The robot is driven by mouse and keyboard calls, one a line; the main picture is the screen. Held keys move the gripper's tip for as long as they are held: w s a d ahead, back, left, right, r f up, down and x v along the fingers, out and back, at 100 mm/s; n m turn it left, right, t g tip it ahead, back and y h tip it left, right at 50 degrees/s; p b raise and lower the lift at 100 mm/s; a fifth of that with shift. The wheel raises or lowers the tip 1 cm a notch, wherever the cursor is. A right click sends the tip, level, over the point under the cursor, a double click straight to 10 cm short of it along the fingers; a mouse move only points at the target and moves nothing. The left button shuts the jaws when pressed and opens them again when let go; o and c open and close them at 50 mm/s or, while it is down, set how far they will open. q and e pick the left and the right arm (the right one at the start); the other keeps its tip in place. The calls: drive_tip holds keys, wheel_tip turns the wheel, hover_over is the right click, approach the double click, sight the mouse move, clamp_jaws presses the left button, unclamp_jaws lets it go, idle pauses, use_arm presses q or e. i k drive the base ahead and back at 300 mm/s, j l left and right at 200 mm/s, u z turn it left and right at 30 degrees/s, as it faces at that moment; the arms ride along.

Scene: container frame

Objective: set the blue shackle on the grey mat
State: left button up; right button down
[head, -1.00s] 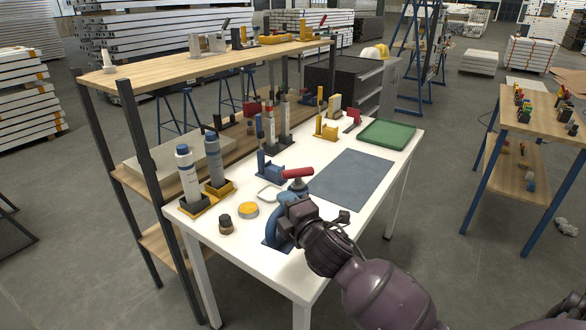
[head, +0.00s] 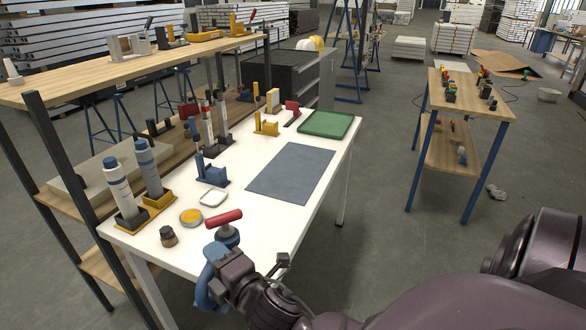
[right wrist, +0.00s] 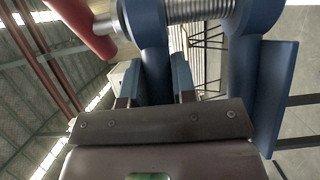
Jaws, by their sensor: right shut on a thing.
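The blue shackle (head: 208,281), with a red-handled pin (head: 224,218), is in my right gripper (head: 228,268) in the head view, at the table's near corner. My right gripper is shut on it. In the right wrist view the blue shackle (right wrist: 148,45) fills the top, with its threaded pin across and the red handle at upper left; the gripper (right wrist: 155,92) is below. Whether the shackle touches the table cannot be told. The grey mat (head: 291,173) lies bare on the white table, farther back and to the right of the shackle. My left gripper is out of view.
On the white table (head: 268,222) stand a blue fixture (head: 211,172), a white dish (head: 214,198), a yellow-topped tin (head: 191,217), a small dark jar (head: 168,237) and a green tray (head: 326,123). Two cylinders (head: 120,190) stand at left. The table is clear between shackle and mat.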

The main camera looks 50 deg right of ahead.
sight(298, 171)
drive_tip(key=i+l+u, duration=0.15)
drive_tip(key=l+u, duration=0.15)
drive_tip(key=l, duration=1.2)
drive_tip(key=l+u, duration=0.25)
drive_tip(key=l, duration=1.25)
